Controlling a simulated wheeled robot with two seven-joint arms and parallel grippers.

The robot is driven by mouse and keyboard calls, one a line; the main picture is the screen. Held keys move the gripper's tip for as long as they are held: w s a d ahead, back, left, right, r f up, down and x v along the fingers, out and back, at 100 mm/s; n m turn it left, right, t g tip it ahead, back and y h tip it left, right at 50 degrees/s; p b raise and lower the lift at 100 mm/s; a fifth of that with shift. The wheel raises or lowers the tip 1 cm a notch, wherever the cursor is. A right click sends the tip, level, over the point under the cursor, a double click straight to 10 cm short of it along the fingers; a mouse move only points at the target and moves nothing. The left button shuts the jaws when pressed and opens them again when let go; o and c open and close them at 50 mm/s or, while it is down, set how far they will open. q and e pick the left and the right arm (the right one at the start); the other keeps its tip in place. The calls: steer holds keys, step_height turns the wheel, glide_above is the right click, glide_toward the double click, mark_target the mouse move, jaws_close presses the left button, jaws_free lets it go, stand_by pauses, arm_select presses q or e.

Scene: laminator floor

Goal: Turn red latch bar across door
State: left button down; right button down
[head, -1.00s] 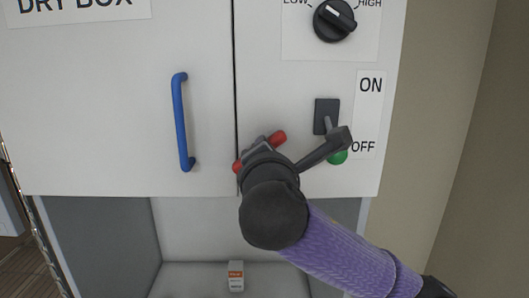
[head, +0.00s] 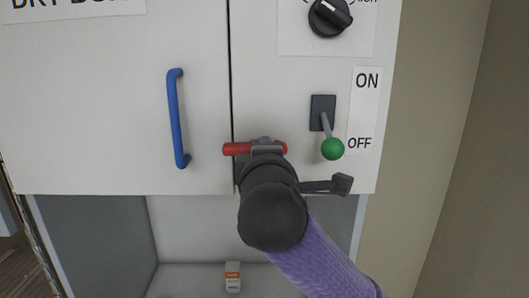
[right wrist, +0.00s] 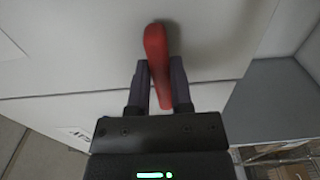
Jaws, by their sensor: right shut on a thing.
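The red latch bar (head: 238,149) lies about level in the head view, its left end across the seam onto the left door. My right gripper (head: 265,148) is shut on the bar from the front and hides part of its middle. In the right wrist view the red bar (right wrist: 156,50) sits between the two dark fingers of the gripper (right wrist: 160,85). The left door (head: 100,110) is flush with the right panel. My left gripper is not in view.
A blue handle (head: 177,118) is on the left door. A lever with a green knob (head: 332,148) hangs beside the OFF label, right of my gripper. A black dial (head: 329,17) is above. A small box (head: 233,277) stands in the open space below.

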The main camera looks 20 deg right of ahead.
steer(key=shift+f, duration=0.1)
stand_by(0.4)
steer(key=c, duration=0.5)
jaws_free()
steer(key=b+v, duration=0.2)
steer(key=v, duration=0.8)
